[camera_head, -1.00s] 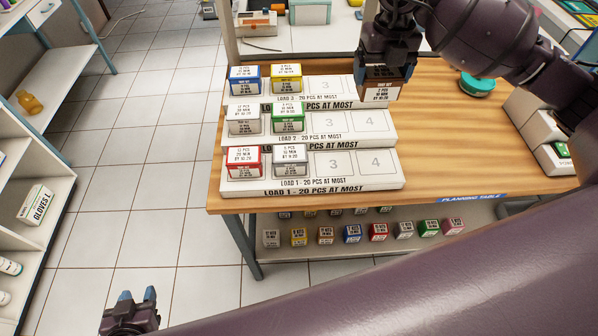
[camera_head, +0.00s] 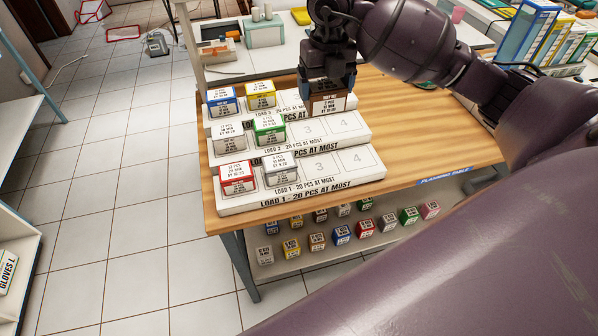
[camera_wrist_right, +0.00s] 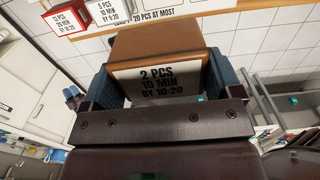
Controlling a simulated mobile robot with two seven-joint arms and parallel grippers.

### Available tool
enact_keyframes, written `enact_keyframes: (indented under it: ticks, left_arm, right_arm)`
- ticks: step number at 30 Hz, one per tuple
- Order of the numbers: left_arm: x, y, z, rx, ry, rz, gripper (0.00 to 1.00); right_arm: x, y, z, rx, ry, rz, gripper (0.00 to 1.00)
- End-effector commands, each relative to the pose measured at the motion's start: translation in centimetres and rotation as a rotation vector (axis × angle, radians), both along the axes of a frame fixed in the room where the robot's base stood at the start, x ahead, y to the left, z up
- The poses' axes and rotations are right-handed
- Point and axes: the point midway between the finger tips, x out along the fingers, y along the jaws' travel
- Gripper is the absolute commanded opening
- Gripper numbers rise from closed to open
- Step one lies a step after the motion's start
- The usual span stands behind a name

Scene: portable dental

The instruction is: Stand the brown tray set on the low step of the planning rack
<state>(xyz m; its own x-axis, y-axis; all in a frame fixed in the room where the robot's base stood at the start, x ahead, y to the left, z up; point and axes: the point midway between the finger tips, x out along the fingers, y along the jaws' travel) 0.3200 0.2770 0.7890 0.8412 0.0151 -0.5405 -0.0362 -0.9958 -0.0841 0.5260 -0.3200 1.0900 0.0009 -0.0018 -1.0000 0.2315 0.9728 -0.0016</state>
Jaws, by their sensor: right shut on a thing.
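The brown tray set (camera_head: 328,104) is a brown box with a white label. My right gripper (camera_head: 329,80) is shut on it, at the right end of the rack's top step. In the right wrist view the box (camera_wrist_right: 155,45) sits between the two fingers, its label reading 2 PCS, 10 MIN, BY 10:20. I cannot tell whether it touches the rack. The planning rack's low step (camera_head: 300,192), marked LOAD 1, has bare squares 3 and 4 on its right. What looks like my left gripper (camera_wrist_right: 72,97) shows small in the right wrist view; its opening is unclear.
A red box (camera_head: 237,178) and a grey box (camera_head: 280,170) fill the low step's left squares. Grey, green, blue and yellow boxes stand on the upper steps. The wooden table (camera_head: 420,150) is bare right of the rack. Several boxes stand on the shelf below.

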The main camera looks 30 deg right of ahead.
Motion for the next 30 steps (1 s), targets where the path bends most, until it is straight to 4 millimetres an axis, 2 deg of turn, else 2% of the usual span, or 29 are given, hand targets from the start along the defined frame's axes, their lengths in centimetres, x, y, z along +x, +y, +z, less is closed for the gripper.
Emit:
enact_keyframes:
  ticks: [5,15,21,30]
  left_arm:
    - [0.3,-0.1,0.0,0.0,-0.005,-0.002,0.43]
    - [0.4,-0.1,-0.2,0.0,-0.007,-0.003,0.43]
    - [0.4,-0.1,-0.4,-0.001,-0.005,-0.003,0.43]
    - [0.0,-0.1,-0.7,0.0,0.002,-0.002,0.43]
  right_arm:
    - [-0.2,-0.1,-2.8,0.002,0.005,-0.004,0.55]
    - [-0.2,-0.1,-10.3,0.002,0.005,-0.004,0.55]
    - [-0.2,-0.1,-14.0,0.001,0.004,-0.003,0.55]
    - [-0.1,-0.1,-16.0,0.001,0.002,-0.003,0.55]
